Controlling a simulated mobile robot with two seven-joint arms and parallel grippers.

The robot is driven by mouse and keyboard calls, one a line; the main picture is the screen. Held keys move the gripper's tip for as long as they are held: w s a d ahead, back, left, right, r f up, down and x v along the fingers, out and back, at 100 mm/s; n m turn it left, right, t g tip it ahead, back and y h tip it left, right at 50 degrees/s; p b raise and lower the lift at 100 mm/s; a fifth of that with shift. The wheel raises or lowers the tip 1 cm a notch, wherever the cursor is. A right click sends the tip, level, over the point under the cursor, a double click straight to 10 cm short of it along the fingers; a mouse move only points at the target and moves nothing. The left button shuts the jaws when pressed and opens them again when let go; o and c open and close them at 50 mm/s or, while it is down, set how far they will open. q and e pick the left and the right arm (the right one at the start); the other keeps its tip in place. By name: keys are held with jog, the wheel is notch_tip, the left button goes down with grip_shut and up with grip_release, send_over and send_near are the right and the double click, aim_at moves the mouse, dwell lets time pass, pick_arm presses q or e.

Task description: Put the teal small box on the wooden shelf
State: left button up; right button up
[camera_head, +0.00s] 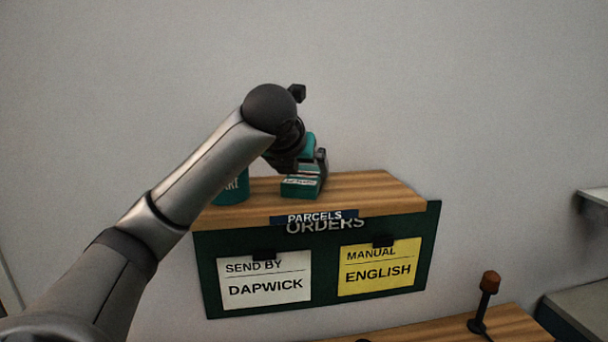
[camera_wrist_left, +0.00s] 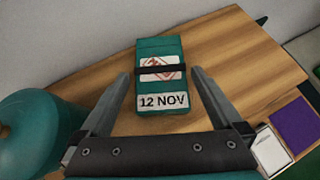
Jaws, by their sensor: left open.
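The teal small box (camera_head: 301,187) sits on the wooden shelf (camera_head: 365,190), in front of and below my left gripper (camera_head: 312,165) in the head view. In the left wrist view the teal small box (camera_wrist_left: 160,75) lies on the wooden shelf (camera_wrist_left: 225,60), with a dark band, a red-and-white label and a "12 NOV" label. My left gripper (camera_wrist_left: 160,85) is open, its fingers on either side of the box's near end with gaps to it. My right gripper is not in view.
A teal canister (camera_head: 232,187) stands on the shelf left of the box; it also shows in the left wrist view (camera_wrist_left: 40,130). A green board (camera_head: 325,270) with two notes hangs below the shelf edge. The shelf's right part is clear. A lamp-like post (camera_head: 485,300) stands lower right.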

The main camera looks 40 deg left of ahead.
pick_arm(q)
jog(key=v, duration=0.8)
dwell(0.4)
